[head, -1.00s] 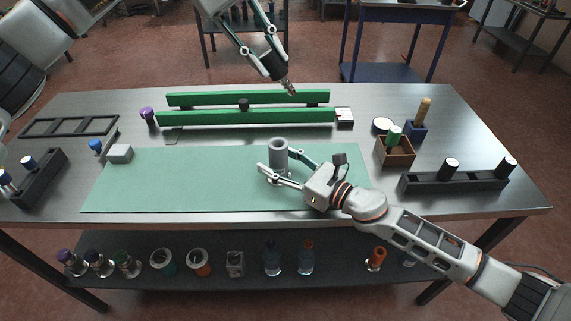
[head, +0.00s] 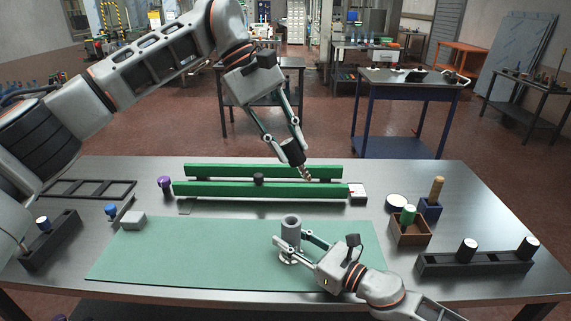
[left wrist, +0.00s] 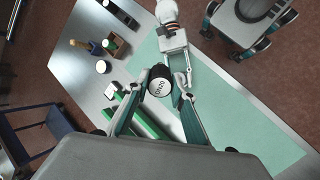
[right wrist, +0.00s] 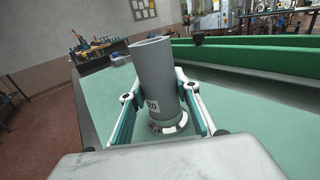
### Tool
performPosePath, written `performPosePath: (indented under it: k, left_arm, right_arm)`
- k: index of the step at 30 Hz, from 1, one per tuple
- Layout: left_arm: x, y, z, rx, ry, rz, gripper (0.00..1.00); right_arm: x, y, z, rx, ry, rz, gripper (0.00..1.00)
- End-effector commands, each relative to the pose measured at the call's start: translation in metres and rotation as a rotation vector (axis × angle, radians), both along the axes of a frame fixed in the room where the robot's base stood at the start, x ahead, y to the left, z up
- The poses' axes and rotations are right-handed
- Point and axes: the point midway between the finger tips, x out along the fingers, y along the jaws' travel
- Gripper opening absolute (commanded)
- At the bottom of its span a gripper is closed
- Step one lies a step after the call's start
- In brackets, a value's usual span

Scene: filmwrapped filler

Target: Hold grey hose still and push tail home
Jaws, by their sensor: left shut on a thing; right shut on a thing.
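The grey hose (head: 291,226) is a short upright tube with an open top, standing on a round metal foot on the green mat. My right gripper (head: 283,248) is shut around its lower part; the hose also shows in the right wrist view (right wrist: 153,68), tilted in that picture. My left gripper (head: 296,139) is shut on the tail (head: 292,152), a black cylinder with a ribbed coppery end pointing down and right. In the left wrist view the tail (left wrist: 161,90) shows a white label between the fingers. The tail is apart from the hose, raised above and behind it.
Two long green rails (head: 262,190) lie behind the green mat (head: 180,250). A wooden box with a green-bodied piece (head: 408,215), a blue holder (head: 430,208) and a black rack (head: 475,263) stand at right. The mat's left part is clear.

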Motion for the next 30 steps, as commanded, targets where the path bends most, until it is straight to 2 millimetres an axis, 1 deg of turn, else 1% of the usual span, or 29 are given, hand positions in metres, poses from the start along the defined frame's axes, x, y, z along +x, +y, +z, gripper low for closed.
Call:
performPosePath:
  k: [1, 3, 6, 9, 13, 18, 30]
  left_arm:
    - [-0.003, -0.007, -0.005, 0.046, -0.014, -0.015, 0.00]
    - [-0.006, -0.012, -0.015, 0.120, -0.036, -0.030, 0.00]
    - [-0.008, -0.017, -0.028, 0.235, -0.072, -0.046, 0.00]
    - [-0.007, -0.016, -0.039, 0.339, -0.110, -0.056, 0.00]
    - [-0.004, -0.013, -0.046, 0.439, -0.149, -0.061, 0.00]
    - [-0.002, -0.009, -0.050, 0.496, -0.172, -0.061, 0.00]
    - [-0.002, -0.008, -0.050, 0.500, -0.173, -0.060, 0.00]
  right_arm:
    - [0.000, 0.000, 0.000, 0.000, 0.000, 0.001, 0.00]
    - [0.000, 0.001, 0.000, 0.000, 0.000, 0.001, 0.00]
    - [0.000, 0.001, 0.000, 0.000, 0.000, 0.001, 0.00]
    - [0.000, 0.000, 0.000, 0.000, 0.000, 0.001, 0.00]
    - [0.000, 0.000, 0.000, 0.000, 0.000, 0.001, 0.00]
    - [0.000, 0.000, 0.000, 0.000, 0.000, 0.001, 0.00]
    - [0.000, 0.000, 0.000, 0.000, 0.000, 0.001, 0.00]
